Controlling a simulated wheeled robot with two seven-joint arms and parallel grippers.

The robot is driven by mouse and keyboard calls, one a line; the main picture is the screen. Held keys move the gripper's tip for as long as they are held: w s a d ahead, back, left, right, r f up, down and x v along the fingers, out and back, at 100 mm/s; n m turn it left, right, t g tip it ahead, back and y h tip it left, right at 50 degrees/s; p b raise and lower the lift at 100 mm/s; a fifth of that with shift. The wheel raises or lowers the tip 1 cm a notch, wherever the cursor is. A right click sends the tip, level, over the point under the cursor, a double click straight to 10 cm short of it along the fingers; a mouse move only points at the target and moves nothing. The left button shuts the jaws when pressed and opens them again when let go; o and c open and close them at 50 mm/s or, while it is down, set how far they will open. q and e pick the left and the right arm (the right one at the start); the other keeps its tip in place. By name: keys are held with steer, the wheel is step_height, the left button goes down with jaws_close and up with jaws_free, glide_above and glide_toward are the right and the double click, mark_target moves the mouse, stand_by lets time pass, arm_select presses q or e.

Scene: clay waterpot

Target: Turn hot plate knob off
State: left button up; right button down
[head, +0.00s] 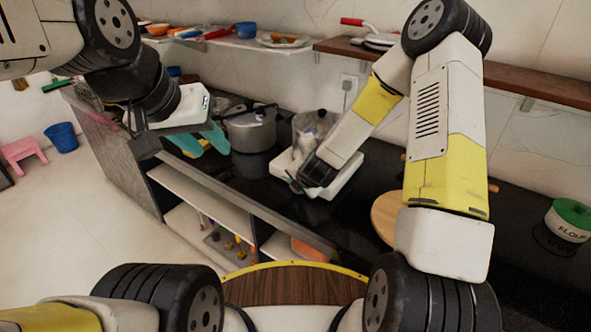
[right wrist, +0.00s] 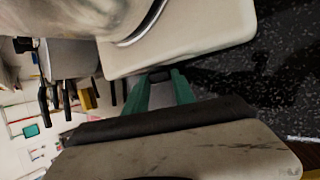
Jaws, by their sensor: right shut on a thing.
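The white hot plate (head: 347,172) sits on the black counter with a shiny pot (head: 312,130) on top. In the right wrist view, the hot plate (right wrist: 205,45) fills the upper part. My right gripper (right wrist: 160,80) has its green fingers closed on the small dark knob (right wrist: 158,76) at the plate's near edge. The knob's exact setting cannot be read.
A metal pressure cooker (head: 250,130) stands left of the hot plate. A round wooden board (head: 384,215) and a flour tin (head: 568,220) are to the right. A wooden shelf (head: 530,82) runs above. Open floor (head: 75,235) lies at left.

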stand_by(0.3)
steer(key=c, duration=1)
jaws_free()
steer(key=shift+c, duration=0.2)
steer(key=shift+r, duration=0.1)
steer(key=v, duration=0.7)
steer(key=shift+s+r, duration=0.2)
steer(key=shift+s, duration=0.05)
steer(key=shift+d, duration=0.1)
